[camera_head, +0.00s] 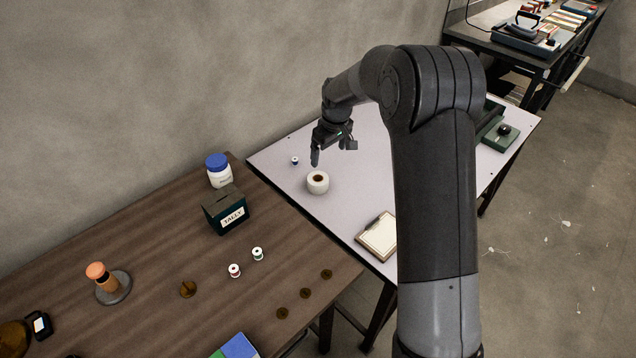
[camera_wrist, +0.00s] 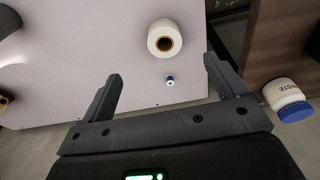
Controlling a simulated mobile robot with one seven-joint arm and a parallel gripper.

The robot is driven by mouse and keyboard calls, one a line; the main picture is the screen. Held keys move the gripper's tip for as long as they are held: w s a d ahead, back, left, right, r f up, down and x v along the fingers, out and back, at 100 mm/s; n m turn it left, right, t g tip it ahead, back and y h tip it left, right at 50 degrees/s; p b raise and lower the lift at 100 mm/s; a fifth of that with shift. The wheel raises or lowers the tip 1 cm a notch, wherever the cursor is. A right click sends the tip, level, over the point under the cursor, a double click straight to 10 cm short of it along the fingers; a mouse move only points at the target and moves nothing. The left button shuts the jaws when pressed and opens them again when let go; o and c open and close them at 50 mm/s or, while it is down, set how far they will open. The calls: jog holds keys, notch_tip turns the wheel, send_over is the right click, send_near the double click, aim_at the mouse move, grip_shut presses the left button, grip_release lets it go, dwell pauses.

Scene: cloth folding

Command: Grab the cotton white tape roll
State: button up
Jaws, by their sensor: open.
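The white tape roll (camera_head: 318,182) lies flat on the light-topped table, with its brown core facing up. In the wrist view the tape roll (camera_wrist: 165,39) is near the top middle, beyond the fingertips and clear of both. My gripper (camera_head: 334,156) is above the table near the roll, apart from it. In the wrist view my gripper (camera_wrist: 161,70) has its two fingers spread wide with nothing between them at the tips.
A small blue-and-white spool (camera_head: 295,160) stands near the roll; it also shows in the wrist view (camera_wrist: 170,80). A clipboard (camera_head: 378,236) lies nearer the front. A white jar with a blue lid (camera_head: 219,172) and a tally box (camera_head: 226,210) stand on the brown table (camera_head: 140,255).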

send_near(318, 179)
jog(key=f, duration=0.1)
jog(key=s+f, duration=0.1)
jog(key=f, duration=0.1)
jog(key=shift+f+n, duration=0.15)
jog(key=shift+n, duration=0.25)
jog(key=f, duration=0.3)
jog(key=a+f, duration=0.1)
jog(key=f, duration=0.1)
jog(key=shift+w, duration=0.4)
jog(key=c, duration=1.1)
